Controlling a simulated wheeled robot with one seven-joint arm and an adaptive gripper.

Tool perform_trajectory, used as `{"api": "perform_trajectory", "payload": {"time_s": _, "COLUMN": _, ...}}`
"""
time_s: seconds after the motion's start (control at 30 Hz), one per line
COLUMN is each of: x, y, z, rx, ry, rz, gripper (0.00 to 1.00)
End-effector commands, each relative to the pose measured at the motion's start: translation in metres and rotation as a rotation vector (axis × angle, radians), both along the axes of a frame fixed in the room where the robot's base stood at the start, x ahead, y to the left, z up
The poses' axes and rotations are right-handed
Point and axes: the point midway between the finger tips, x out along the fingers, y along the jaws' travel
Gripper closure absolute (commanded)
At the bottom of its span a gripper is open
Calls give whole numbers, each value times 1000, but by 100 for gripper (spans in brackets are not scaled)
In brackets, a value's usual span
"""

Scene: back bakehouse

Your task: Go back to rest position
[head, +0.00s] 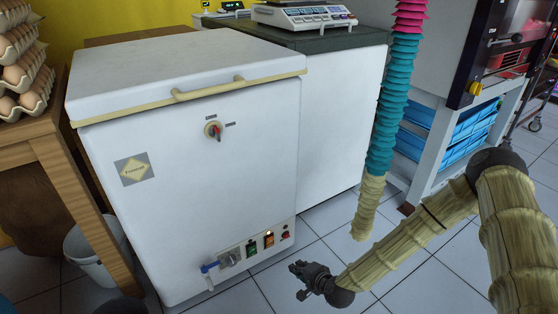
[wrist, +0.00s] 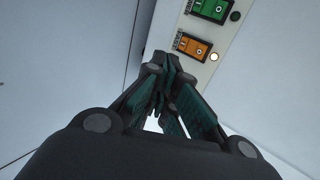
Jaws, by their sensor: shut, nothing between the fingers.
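My gripper (head: 299,281) is low over the tiled floor in the head view, just right of the white chest machine's lower front corner. In the wrist view my gripper (wrist: 166,68) is shut, its fingertips together and empty. The white chest machine (head: 200,200) has a closed lid with a cream handle. Its lower control panel (head: 245,255) holds a green switch, an orange lit switch and a blue-handled tap. The green switch (wrist: 210,10) and orange switch (wrist: 193,46) show beyond the fingertips in the wrist view. I cannot tell whether the fingers touch the panel.
A hanging ribbed hose (head: 377,140), pink, teal and cream, comes down close above my forearm. A wooden table (head: 60,150) with egg trays stands left, a white bucket (head: 88,250) under it. Blue crates (head: 455,140) sit under the machine at right. Floor (head: 430,270) is clear around my arm.

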Motion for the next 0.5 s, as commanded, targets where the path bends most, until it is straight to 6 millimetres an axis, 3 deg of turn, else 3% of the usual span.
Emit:
{"api": "perform_trajectory", "payload": {"time_s": 0.17, "x": -24, "y": 10, "z": -7, "rx": -43, "ry": 34, "rz": 55, "gripper": 100}}
{"api": "perform_trajectory", "payload": {"time_s": 0.33, "x": -95, "y": 24, "z": -27, "rx": -188, "ry": 129, "rz": 220, "gripper": 100}}
{"api": "perform_trajectory", "payload": {"time_s": 0.5, "x": -179, "y": 15, "z": -42, "rx": -367, "ry": 238, "rz": 418, "gripper": 100}}
